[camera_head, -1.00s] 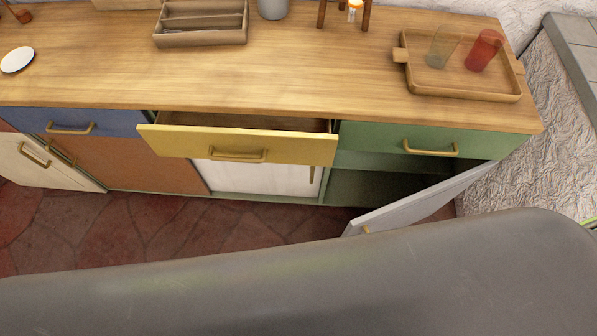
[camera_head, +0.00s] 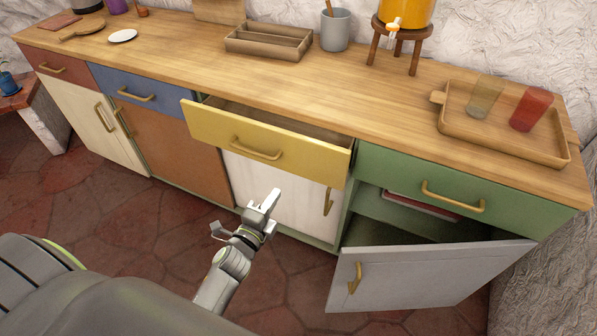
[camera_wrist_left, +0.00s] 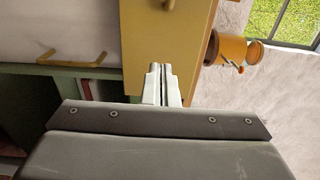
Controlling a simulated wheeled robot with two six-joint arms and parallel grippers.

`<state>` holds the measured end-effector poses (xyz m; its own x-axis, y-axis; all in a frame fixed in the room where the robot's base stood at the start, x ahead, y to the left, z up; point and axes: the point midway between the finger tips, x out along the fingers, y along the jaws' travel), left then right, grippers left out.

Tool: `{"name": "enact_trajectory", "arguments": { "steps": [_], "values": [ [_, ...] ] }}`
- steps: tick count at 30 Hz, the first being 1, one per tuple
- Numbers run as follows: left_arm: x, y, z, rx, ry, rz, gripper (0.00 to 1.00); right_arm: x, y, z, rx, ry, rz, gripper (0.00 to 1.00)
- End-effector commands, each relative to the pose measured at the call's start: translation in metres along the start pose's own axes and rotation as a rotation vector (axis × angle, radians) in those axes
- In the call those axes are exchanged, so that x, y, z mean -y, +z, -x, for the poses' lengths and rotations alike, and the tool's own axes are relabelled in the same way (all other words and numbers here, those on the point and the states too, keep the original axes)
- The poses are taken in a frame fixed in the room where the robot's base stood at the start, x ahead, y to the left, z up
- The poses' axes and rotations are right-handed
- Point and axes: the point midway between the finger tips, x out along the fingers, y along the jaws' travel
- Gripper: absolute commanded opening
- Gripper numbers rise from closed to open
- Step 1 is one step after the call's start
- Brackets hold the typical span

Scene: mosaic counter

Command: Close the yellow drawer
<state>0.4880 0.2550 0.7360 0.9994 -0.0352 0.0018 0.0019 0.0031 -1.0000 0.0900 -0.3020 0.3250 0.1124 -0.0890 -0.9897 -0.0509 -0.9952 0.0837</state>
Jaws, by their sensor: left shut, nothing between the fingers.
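The yellow drawer (camera_head: 266,141) is pulled partly out of the counter, with its brass handle (camera_head: 256,149) on the front. Its dark inside shows behind the top of the front panel. My left gripper (camera_head: 270,199) is in front of and below the drawer in the head view, apart from the handle, shut and empty. In the left wrist view the shut fingers (camera_wrist_left: 157,84) point at a yellow panel (camera_wrist_left: 165,48); I cannot tell if they touch it. My right gripper is not in view.
A white cabinet door (camera_head: 425,275) stands open at the lower right, under the green drawer (camera_head: 440,190). The wooden counter (camera_head: 330,88) holds a tray with two glasses (camera_head: 510,140), a divided box (camera_head: 268,48) and a dispenser (camera_head: 404,14). The tiled floor in front is clear.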

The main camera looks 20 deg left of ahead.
Motion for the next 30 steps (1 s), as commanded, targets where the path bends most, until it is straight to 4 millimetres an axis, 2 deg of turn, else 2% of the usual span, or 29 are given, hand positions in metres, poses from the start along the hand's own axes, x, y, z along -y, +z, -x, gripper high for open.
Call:
{"name": "enact_trajectory", "arguments": {
  "steps": [3, 9, 15, 21, 30],
  "values": [
    [0.000, 0.000, -0.025, -0.001, -0.002, 0.001, 0.00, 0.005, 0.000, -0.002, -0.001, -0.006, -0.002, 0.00],
    [-0.001, 0.000, -0.065, -0.001, -0.001, 0.003, 0.00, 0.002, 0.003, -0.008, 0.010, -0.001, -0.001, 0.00],
    [-0.002, 0.000, -0.097, 0.000, 0.000, 0.002, 0.00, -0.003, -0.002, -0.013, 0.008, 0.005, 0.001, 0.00],
    [-0.002, 0.000, -0.114, 0.001, 0.001, 0.004, 0.00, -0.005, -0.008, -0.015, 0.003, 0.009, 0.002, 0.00],
    [-0.001, 0.000, -0.117, 0.001, 0.002, 0.004, 0.00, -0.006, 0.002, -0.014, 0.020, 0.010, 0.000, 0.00]
  ]
}}
